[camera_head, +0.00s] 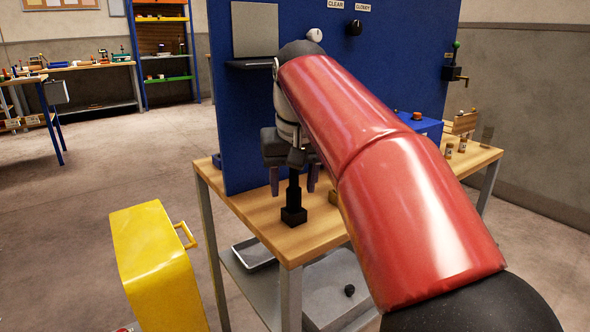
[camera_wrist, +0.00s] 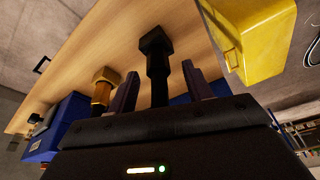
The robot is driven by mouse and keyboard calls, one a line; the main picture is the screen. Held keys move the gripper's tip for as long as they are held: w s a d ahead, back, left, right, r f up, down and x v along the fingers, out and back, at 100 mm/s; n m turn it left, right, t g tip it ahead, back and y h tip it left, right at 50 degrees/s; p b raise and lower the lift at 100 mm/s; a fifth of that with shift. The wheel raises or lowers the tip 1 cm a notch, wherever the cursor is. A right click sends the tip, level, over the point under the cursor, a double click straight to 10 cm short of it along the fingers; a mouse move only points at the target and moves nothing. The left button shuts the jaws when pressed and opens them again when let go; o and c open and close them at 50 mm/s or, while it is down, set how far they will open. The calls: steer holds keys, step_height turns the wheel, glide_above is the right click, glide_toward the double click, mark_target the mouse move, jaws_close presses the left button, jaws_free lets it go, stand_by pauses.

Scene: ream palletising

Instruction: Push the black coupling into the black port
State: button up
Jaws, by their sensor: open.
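A black upright piece (camera_head: 294,190), which looks like the coupling, stands near the front corner of the wooden table. Its lower end meets a wider black block (camera_head: 294,216), which looks like the port. I cannot tell how deep the one sits in the other. My gripper (camera_head: 293,188) is above the table, pointing down and open, with one finger on each side of the black piece. In the wrist view the black piece (camera_wrist: 157,85) runs between the spread fingers to the block (camera_wrist: 156,41). I see a gap beside each finger. The coupling's upper end is hidden by my gripper.
A brass fitting (camera_wrist: 102,88) stands beside the black one. A blue panel (camera_head: 235,120) rises behind my gripper. A yellow cabinet (camera_head: 152,255) stands left of the table (camera_head: 255,215). A blue box (camera_head: 425,126) and small jars sit farther right. The table's front corner is close.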

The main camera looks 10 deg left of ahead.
steer(key=shift+x, duration=0.95)
jaws_close()
steer(key=shift+r, duration=0.2)
steer(key=shift+r+p, duration=1.25)
steer(key=shift+r, duration=0.2)
steer(key=shift+r, duration=0.1)
